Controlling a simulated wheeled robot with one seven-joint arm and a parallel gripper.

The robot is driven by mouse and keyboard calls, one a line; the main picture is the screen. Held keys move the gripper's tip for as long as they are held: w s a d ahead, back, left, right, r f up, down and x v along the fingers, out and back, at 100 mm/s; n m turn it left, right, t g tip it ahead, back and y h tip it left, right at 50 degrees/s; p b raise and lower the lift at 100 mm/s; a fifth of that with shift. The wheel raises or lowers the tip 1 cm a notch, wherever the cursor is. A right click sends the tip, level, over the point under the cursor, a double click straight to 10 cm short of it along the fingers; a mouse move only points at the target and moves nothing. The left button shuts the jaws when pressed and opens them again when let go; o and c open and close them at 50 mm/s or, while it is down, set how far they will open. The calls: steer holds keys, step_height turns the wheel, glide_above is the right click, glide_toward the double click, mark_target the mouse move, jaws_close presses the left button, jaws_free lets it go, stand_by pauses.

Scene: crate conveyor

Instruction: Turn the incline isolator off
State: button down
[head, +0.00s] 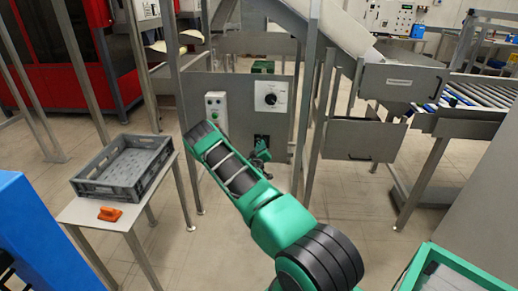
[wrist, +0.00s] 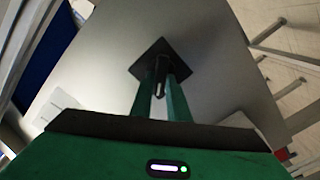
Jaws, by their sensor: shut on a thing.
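A grey upright panel (head: 235,85) stands ahead, below the sloping chute. Low on it is a dark square plate, which shows in the wrist view (wrist: 148,57) with a short black handle (wrist: 160,72) standing on it. I take this to be the incline isolator; no label on it is readable. My gripper (wrist: 160,90) is shut on the black handle, one green finger on each side. In the head view my gripper (head: 261,154) is at the panel and partly covers the plate. The handle's exact turn is hard to tell.
Above the plate is a black dial (head: 271,99) on a white plate. To its left is a button box (head: 216,108) with green and red parts. A grey crate (head: 128,166) and an orange object (head: 109,214) are on a table at left. Frame posts flank the panel.

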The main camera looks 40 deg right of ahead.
steer(key=n, duration=0.9)
steer(key=shift+w+a+f+n, duration=0.25)
steer(key=shift+w+n, duration=0.05)
steer(key=shift+n, duration=0.1)
stand_by(0.4)
steer(key=c, duration=1.7)
jaws_free()
steer(key=shift+f, duration=0.1)
steer(key=shift+s+d, duration=0.1)
steer(key=v, duration=1)
steer(key=shift+s+a, duration=0.25)
steer(key=shift+a, duration=0.05)
